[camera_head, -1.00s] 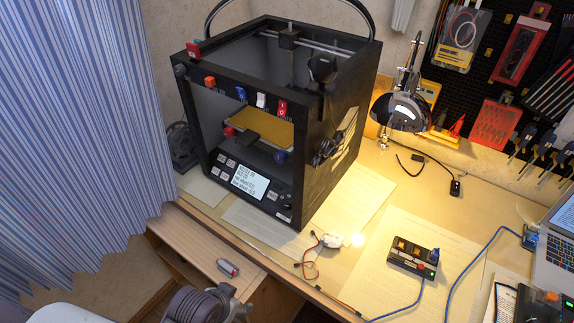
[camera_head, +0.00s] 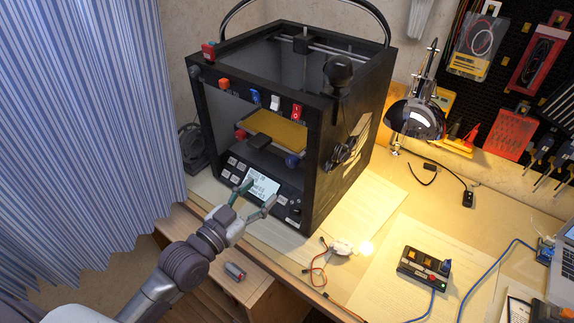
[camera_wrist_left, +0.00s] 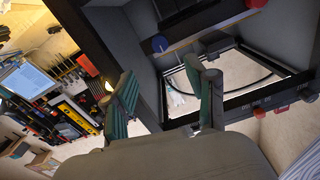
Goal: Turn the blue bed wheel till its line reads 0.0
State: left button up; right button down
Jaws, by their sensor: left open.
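The blue bed wheel (camera_head: 292,160) sits under the right front of the yellow print bed (camera_head: 276,132) inside the black printer (camera_head: 318,170). It also shows in the left wrist view (camera_wrist_left: 160,43), beyond my fingers. Its line cannot be made out. A red wheel (camera_head: 241,134) is at the bed's left. My left gripper (camera_head: 255,194) is open and empty, in front of the printer's lower panel, below and left of the blue wheel and apart from it. Its two green-padded fingers frame the left wrist view (camera_wrist_left: 160,85). The lit screen (camera_head: 263,185) is partly hidden by the fingers. My right gripper is not in view.
The printer's front frame and side post (camera_head: 315,150) bound the opening around the bed. Coloured switches (camera_head: 274,102) line its top front. A lamp (camera_head: 415,118) and a small switch box (camera_head: 423,268) stand to the right. A small cylinder (camera_head: 235,271) lies in front.

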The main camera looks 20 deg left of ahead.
aim_at(290, 164)
pick_arm(q)
jog(key=p+x, duration=0.1)
jog(key=x, duration=1)
jog(key=shift+w, duration=0.2)
grip_shut()
